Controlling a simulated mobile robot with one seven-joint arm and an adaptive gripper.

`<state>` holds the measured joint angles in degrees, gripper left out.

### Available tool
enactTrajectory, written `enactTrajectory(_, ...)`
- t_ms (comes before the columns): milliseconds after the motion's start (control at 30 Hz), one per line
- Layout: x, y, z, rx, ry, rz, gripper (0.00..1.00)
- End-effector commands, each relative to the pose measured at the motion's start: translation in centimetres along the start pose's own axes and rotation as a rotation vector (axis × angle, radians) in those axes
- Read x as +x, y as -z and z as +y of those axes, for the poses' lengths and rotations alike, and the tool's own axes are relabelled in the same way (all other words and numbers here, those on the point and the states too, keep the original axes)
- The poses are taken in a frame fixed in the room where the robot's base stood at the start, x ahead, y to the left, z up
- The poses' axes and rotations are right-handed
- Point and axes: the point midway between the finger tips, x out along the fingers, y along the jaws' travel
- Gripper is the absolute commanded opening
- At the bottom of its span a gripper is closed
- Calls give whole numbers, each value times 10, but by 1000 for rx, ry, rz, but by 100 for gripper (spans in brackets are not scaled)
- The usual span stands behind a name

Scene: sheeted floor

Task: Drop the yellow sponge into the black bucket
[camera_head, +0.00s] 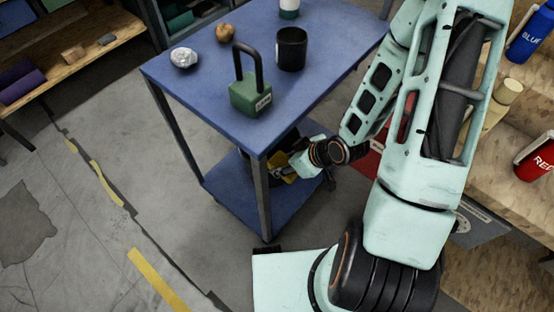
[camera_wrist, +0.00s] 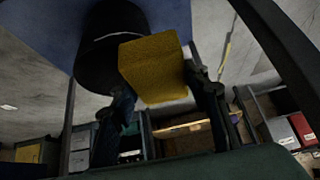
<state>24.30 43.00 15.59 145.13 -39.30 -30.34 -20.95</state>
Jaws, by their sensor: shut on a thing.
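The yellow sponge (camera_wrist: 155,68) is a block held between the two fingers of my gripper (camera_wrist: 163,88). In the head view, my gripper (camera_head: 292,168) reaches in under the blue table's top, and only a little of the sponge shows beside it. The black bucket (camera_wrist: 97,50) shows behind the sponge in the wrist view, against a blue surface. The sponge overlaps the bucket's edge there; I cannot tell whether it is above the opening. In the head view the bucket is mostly hidden by the tabletop and my gripper.
The blue table (camera_head: 200,95) has a lower shelf (camera_head: 228,190) and a dark front leg (camera_head: 262,198) close to my gripper. On top are a green padlock-shaped weight (camera_head: 250,97), a black cup (camera_head: 291,50), a crumpled silver ball (camera_head: 184,57) and a brown ball (camera_head: 225,33).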

Motion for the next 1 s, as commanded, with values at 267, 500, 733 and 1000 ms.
enactTrajectory(267,12,-1,7,-7,-7,-2,20)
enactTrajectory(500,26,5,20,-15,-15,-17,20)
enactTrajectory(733,76,17,46,-13,-13,-18,20)
enactTrajectory(1000,107,20,61,-13,-15,-19,20)
